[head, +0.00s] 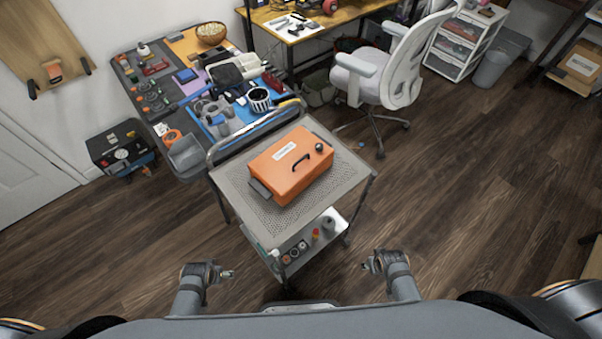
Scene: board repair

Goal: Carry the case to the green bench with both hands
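The orange case (289,164) lies flat on the perforated top of a grey cart (241,196). It has a white label, a dark handle on its lid and a grey grip on its near left end. My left gripper (229,273) is empty, in front of the cart and to its left. My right gripper (368,264) is empty, in front of the cart and to its right. Both are well apart from the case. Their fingers are too small to tell open from shut. I see no clearly green bench in the head view.
A cluttered workbench (173,98) with mats and tools stands behind the cart. A white office chair (389,72), a wooden desk (262,17) and a white drawer unit (452,52) are at the back. A black box (119,147) is at left. Wood floor (480,190) is clear at right.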

